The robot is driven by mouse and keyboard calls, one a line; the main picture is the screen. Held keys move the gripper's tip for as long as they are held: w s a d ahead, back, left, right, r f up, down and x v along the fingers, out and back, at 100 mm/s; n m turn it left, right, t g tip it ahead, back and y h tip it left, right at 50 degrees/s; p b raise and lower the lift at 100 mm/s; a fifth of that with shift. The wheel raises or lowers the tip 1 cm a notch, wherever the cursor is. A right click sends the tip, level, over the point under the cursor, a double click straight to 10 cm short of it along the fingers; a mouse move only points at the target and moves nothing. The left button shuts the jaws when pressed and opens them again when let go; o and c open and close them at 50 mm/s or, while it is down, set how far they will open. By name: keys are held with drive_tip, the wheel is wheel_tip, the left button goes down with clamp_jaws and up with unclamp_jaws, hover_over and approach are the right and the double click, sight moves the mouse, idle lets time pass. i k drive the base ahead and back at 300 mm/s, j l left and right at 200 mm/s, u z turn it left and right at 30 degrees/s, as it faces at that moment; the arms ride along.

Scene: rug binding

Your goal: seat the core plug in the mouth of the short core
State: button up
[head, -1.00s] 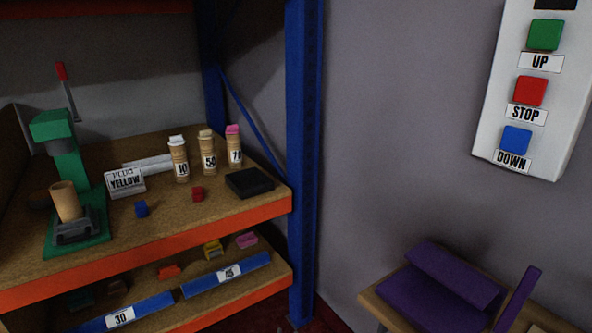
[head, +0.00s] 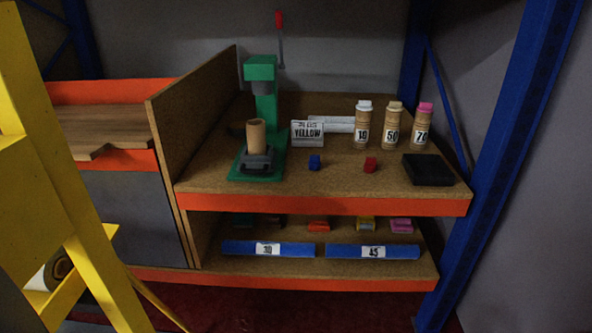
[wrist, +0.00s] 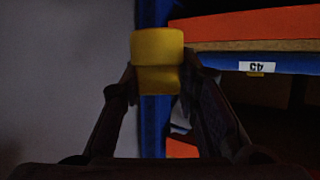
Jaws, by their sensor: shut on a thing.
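The short core (head: 256,136) is a brown cardboard tube with an open top. It stands slightly tilted in the dark cradle (head: 257,161) of a green press (head: 264,110) on the upper shelf. In the wrist view my gripper (wrist: 158,78) is shut on a yellow plug (wrist: 157,48) with a wider upper part. It holds the plug in the air, near the orange shelf edge and the blue post. The head view does not show my gripper or the held plug. A card (head: 307,133) beside the press reads YELLOW.
Three labelled tubes (head: 392,128) stand behind. Orange, yellow and pink pieces lie below. A blue post (head: 497,150) bounds the right; a yellow frame (head: 60,190) stands left.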

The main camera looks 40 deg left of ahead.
sight(257, 131)
drive_tip(key=i+l+u, duration=0.1)
drive_tip(key=i+u, duration=0.15)
drive_tip(key=i+l+u, duration=0.25)
drive_tip(key=j+u, duration=0.1)
drive_tip(key=u, duration=1.1)
drive_tip(key=i+l, duration=0.05)
